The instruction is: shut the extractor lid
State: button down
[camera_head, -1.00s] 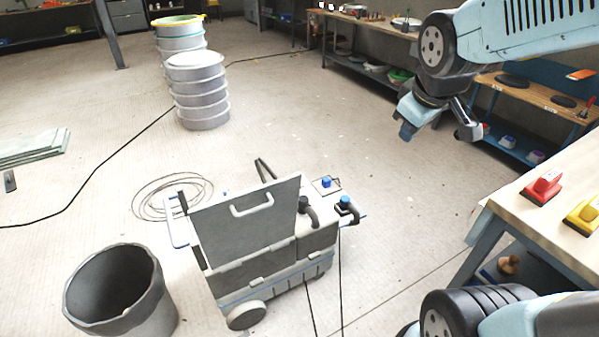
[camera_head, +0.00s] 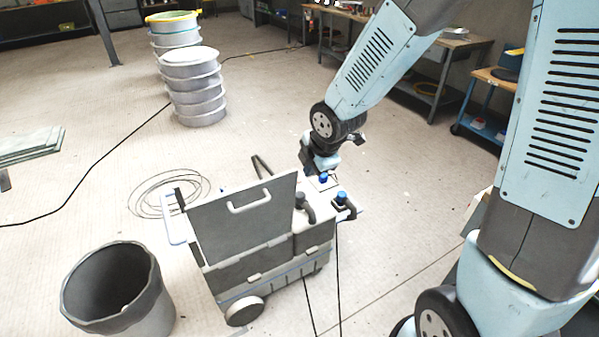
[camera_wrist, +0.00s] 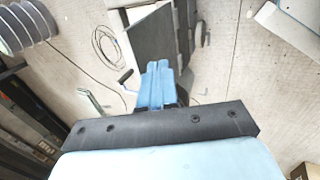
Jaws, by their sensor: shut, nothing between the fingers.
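The extractor (camera_head: 262,268) is a grey wheeled box on the floor in the head view. Its lid (camera_head: 243,222), a flat grey panel with a pale handle (camera_head: 250,202), stands open, tilted up. The extractor also shows in the wrist view, with a dark panel (camera_wrist: 152,40) just past my fingertips; I cannot tell which face it is. My gripper (camera_head: 312,166) is shut and empty, up and to the right of the lid in the head view, near the extractor's blue-capped fittings. In the wrist view its blue fingers (camera_wrist: 157,82) are together. I cannot tell its height above the extractor.
A grey bin (camera_head: 115,290) stands left of the extractor. A coiled cable (camera_head: 165,195) lies behind it, and cables cross the floor. Stacked round moulds (camera_head: 190,85) stand farther back. Workbenches (camera_head: 400,75) line the right. The floor between is mostly free.

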aim_at(296, 173)
jog(key=w+a+f, duration=0.1)
jog(key=w+f, duration=0.1)
jog(key=w+a+f, duration=0.1)
jog(key=w+f, duration=0.1)
jog(key=f, duration=0.1)
jog(key=w+a+f, duration=0.1)
jog(key=w+f, duration=0.1)
jog(key=f, duration=0.1)
jog(key=shift+w+a+f, duration=0.15)
jog(key=shift+a+f, duration=0.05)
jog(key=shift+a, duration=0.2)
jog(key=shift+w+a+r, duration=0.1)
jog(key=shift+w+a, duration=0.15)
jog(key=shift+w, duration=0.15)
jog(key=shift+w, duration=0.1)
dwell(0.5)
